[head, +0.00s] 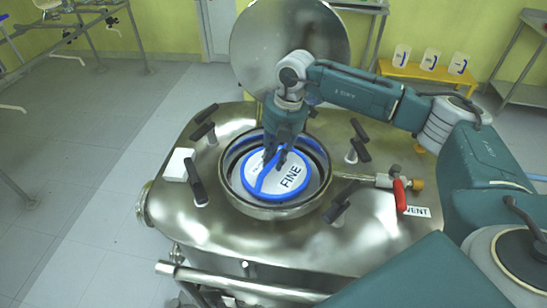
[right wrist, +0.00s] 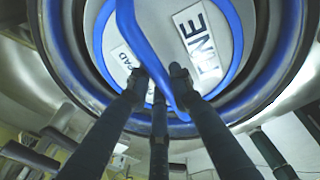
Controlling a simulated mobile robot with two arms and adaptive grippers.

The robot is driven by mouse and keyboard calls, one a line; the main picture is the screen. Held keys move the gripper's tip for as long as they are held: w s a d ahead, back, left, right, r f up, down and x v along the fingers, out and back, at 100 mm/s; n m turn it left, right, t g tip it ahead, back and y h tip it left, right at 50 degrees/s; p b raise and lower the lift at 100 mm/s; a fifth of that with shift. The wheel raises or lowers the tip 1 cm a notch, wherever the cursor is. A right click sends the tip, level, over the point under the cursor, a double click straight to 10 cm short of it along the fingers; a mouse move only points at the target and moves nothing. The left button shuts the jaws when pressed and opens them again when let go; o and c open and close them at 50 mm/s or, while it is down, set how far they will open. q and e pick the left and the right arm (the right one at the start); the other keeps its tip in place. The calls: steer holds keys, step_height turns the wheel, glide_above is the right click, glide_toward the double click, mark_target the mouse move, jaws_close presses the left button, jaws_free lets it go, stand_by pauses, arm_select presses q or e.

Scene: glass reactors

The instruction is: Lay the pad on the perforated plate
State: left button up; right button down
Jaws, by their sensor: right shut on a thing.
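The pad (head: 299,167) is a white disc with a blue rim, a blue strap across it and a label reading FINE. It sits within the round opening of the steel vessel, roughly level; I cannot tell whether it touches anything below. My right gripper (head: 275,163) comes down from above and is shut on the strap. The right wrist view shows the fingertips of my right gripper (right wrist: 160,77) on either side of the blue strap (right wrist: 148,48). The perforated plate is not visible; the pad covers the inside of the opening. My left gripper is not in view.
A steel rim (head: 237,190) surrounds the pad. The round lid (head: 262,55) stands open behind. Black-handled clamps (head: 196,180), a white block (head: 179,164) and a red valve handle (head: 400,195) sit around the opening. A yellow bench (head: 425,75) with white cards stands behind.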

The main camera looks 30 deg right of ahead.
steer(key=shift+f, duration=0.35)
steer(key=c, duration=1.6)
jaws_free()
steer(key=shift+o, duration=0.2)
steer(key=shift+r, duration=0.25)
step_height(320, 180, up, 12)
steer(key=d+b, duration=0.1)
steer(key=d, duration=0.1)
steer(key=shift+s+r, duration=0.15)
steer(key=shift+s, duration=0.3)
